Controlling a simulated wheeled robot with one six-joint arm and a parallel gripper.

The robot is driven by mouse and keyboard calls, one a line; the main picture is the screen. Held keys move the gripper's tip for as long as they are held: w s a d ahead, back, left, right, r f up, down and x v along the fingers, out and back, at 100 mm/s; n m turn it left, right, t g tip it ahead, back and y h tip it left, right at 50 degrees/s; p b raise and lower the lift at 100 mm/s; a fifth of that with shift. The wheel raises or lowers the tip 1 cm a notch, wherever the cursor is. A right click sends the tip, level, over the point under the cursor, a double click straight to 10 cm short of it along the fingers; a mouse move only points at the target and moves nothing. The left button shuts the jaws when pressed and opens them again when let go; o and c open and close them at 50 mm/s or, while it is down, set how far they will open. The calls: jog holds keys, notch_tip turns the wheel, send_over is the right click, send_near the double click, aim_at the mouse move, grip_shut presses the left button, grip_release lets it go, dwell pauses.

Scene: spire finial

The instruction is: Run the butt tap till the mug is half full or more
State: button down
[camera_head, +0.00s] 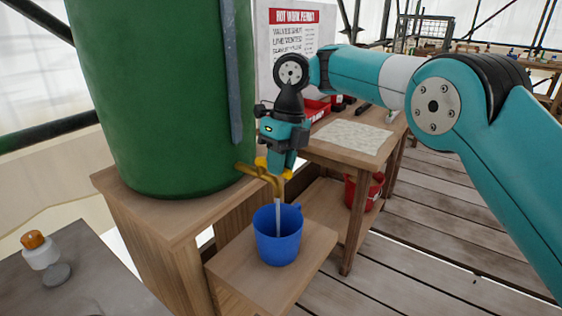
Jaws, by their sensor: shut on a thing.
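A large green butt (160,90) stands on a wooden stand at the left. Its brass tap (256,171) sticks out low on the right side. My gripper (274,166) points down and is shut on the tap's yellow handle, above the spout. A pale stream of water (278,216) runs from the spout down into the blue mug (276,246). The mug stands upright on a low wooden shelf (236,268), below the tap, with its handle to the right. The water level inside the mug cannot be made out.
A wooden bench (327,152) with a pale sheet and a red tray (315,108) stands behind my gripper. A red bucket (363,190) sits below it. A white bottle with an orange cap (38,250) stands on a grey surface at lower left. Plank floor at right is clear.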

jog(key=shift+d, duration=0.1)
jog(key=c, duration=1)
grip_release()
jog(key=shift+r, duration=0.1)
jog(key=shift+r+p, duration=0.3)
jog(key=shift+p, duration=0.1)
jog(key=w+r+p, duration=0.1)
jog(key=r+p, duration=0.4)
jog(key=p, duration=0.1)
jog(key=d+r+p, duration=0.1)
jog(key=r+p, duration=0.5)
jog(key=w+d+r+p, duration=0.1)
jog(key=r+p, duration=0.4)
jog(key=p, duration=0.1)
jog(key=shift+w+d+r, duration=0.1)
jog(key=shift+w+r, duration=0.05)
jog(key=shift+w, duration=0.15)
